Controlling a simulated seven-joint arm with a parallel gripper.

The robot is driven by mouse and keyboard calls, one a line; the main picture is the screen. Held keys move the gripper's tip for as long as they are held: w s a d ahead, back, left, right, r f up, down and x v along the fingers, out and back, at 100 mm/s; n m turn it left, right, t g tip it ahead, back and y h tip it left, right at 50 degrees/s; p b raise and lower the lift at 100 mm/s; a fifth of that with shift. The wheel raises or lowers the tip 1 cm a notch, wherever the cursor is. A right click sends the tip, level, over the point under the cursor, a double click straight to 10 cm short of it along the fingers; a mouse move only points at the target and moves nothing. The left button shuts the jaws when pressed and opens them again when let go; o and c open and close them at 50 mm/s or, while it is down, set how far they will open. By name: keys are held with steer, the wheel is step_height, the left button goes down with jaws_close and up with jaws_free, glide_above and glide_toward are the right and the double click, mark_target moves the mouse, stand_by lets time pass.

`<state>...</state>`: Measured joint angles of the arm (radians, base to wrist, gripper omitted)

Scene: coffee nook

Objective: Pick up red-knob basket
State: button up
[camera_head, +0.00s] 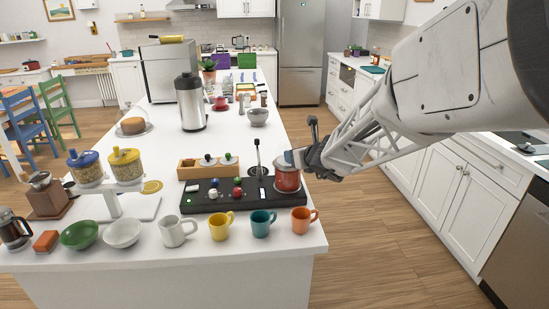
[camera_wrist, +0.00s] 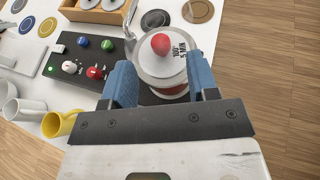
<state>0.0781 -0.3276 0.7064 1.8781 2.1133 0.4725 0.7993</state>
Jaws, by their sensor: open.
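A round grey-white lid with a red knob (camera_wrist: 161,44) and printed lettering shows in the wrist view. In the head view, a clear, reddish vessel (camera_head: 287,181) stands there, at the right end of a black panel (camera_head: 190,207). My gripper (camera_wrist: 162,82) is open, with its blue fingers at the lid's near left and right edges. The knob lies a little beyond the fingertips, untouched. In the head view my gripper (camera_head: 303,158) is beside the vessel's top and partly hides it.
Small blue, green, white and red knobs (camera_wrist: 95,73) stand on the panel. A wooden box (camera_head: 192,170) with two round lids is behind it. Several mugs (camera_head: 222,226) line the front edge. Bare floor (camera_wrist: 275,90) lies right of the counter.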

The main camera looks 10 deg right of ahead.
steer(key=shift+w+a+f, duration=0.15)
steer(key=shift+w+f, duration=0.05)
steer(key=shift+w, duration=0.2)
steer(key=shift+x, duration=2.55)
steer(key=shift+r, duration=0.1)
jaws_close()
steer(key=shift+r, duration=5)
